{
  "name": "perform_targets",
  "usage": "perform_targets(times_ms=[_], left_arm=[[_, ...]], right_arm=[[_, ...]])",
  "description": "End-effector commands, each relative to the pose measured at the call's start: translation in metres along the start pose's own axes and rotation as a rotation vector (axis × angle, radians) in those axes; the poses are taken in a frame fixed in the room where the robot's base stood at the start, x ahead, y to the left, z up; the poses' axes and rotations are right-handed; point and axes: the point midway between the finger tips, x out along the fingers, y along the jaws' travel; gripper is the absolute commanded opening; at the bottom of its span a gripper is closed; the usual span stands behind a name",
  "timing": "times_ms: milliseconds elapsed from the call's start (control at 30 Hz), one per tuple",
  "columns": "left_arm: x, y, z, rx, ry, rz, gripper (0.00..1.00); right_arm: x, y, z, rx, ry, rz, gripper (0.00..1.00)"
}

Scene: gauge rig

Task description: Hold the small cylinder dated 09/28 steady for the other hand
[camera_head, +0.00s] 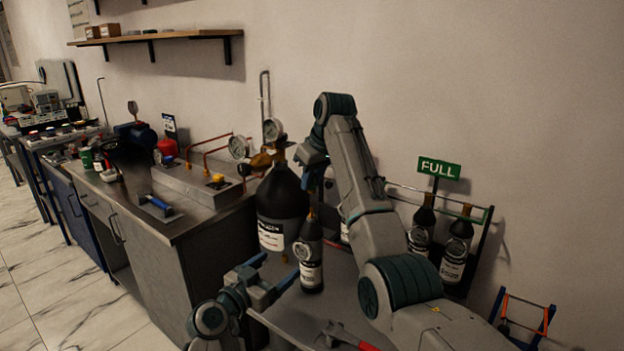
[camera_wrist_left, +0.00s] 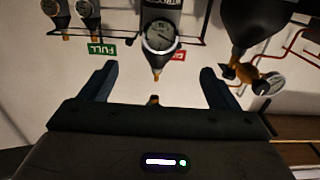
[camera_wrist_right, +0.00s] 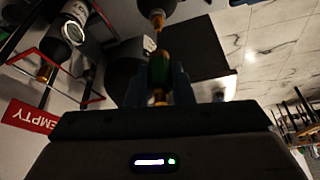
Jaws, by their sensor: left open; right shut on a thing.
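A small dark cylinder (camera_head: 311,270) with a white label and a round tag or gauge stands upright in front of the large cylinder. Its date is too small to read. My right gripper (camera_head: 312,180) points down from above and is shut on its top; in the right wrist view the fingers close around the green and brass valve (camera_wrist_right: 159,70). I cannot tell if its base touches the surface below. My left gripper (camera_head: 276,272) is open, low and left of the cylinder, apart from it. The left wrist view shows the small cylinder (camera_wrist_left: 161,15) inverted, beyond the open fingers.
A large black cylinder (camera_head: 282,205) with a brass regulator (camera_head: 262,158) stands close behind-left. A rack with a green FULL sign (camera_head: 439,168) holds two small cylinders (camera_head: 457,250) at right. A red EMPTY sign (camera_wrist_right: 30,117) shows in the right wrist view. A workbench (camera_head: 190,232) stands left.

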Motion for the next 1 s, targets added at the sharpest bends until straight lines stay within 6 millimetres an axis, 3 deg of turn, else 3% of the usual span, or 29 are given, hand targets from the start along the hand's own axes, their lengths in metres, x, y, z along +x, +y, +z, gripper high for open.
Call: perform_targets(times_ms=[567,1000], left_arm=[[0.000,0.000,-0.049,0.000,0.001,0.000,0.83],[0.000,0.000,-0.050,0.000,0.000,0.000,0.83]], right_arm=[[-0.029,0.000,-0.012,0.000,0.000,0.000,0.00],[-0.029,0.000,-0.012,0.000,0.000,0.000,0.00]])
